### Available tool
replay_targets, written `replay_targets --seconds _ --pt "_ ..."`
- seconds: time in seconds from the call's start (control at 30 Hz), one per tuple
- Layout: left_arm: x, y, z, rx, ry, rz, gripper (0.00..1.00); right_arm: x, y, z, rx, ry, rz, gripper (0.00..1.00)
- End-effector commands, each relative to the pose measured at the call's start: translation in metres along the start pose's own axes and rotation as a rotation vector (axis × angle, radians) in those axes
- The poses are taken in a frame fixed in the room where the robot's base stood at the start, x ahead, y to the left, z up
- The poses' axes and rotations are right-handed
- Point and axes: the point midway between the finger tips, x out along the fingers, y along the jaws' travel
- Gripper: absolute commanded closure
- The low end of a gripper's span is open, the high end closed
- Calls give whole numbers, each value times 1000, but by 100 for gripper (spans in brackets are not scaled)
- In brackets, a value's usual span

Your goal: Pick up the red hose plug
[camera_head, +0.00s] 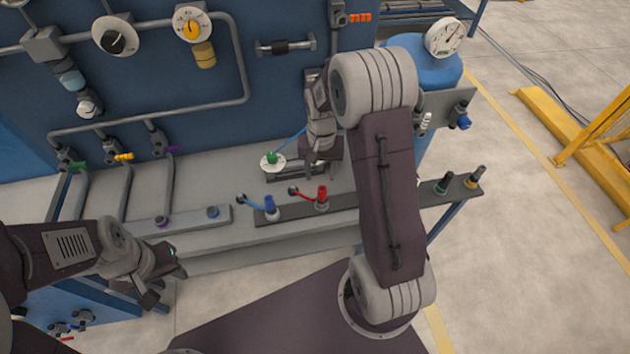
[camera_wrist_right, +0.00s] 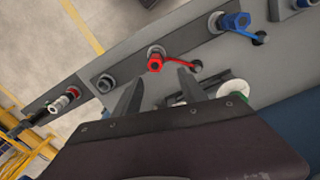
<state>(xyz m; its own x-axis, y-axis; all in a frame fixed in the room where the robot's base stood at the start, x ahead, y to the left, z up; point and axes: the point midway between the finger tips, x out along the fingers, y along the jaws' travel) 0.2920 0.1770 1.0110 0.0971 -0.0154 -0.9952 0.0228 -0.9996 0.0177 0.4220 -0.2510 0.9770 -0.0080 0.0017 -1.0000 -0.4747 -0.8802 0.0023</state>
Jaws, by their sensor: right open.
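The red hose plug (camera_head: 322,195) stands upright on a dark strip (camera_head: 380,203) at the bench's front, with a short red strap beside it. In the right wrist view the red plug (camera_wrist_right: 155,62) shows just beyond the fingertips. My right gripper (camera_head: 320,174) is open and empty, behind the plug in the head view. In the wrist view its two fingers (camera_wrist_right: 162,77) are spread on either side of the line to the plug, not visibly touching it. My left gripper (camera_head: 167,287) is open and empty at the lower left, off the bench's front edge.
A blue plug (camera_head: 270,206) stands left of the red one; it also shows in the wrist view (camera_wrist_right: 236,21). A green valve knob (camera_head: 271,157) is near my right gripper. Dark fittings (camera_head: 443,184) stand farther right. A pipe-covered blue panel (camera_head: 150,90) rises behind.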

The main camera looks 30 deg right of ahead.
Motion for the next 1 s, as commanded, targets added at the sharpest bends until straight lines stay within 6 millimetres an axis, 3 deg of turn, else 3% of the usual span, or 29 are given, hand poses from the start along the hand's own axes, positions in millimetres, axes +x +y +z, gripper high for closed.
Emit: replay_targets --seconds 0.13,0.33,0.57,0.8,1.0 --pt "-2 0 0 0 0 0 64 1 2 0 4 -1 0 51" --pt "-4 0 0 0 0 0 64 30 2 0 4 -2 1 51" --pt "-6 0 -1 0 0 0 64 43 3 1 4 -1 0 51" --pt "-12 0 -1 0 0 0 64 84 6 2 3 -1 0 51" --pt "-12 0 -1 0 0 0 64 89 5 1 3 2 -1 51"
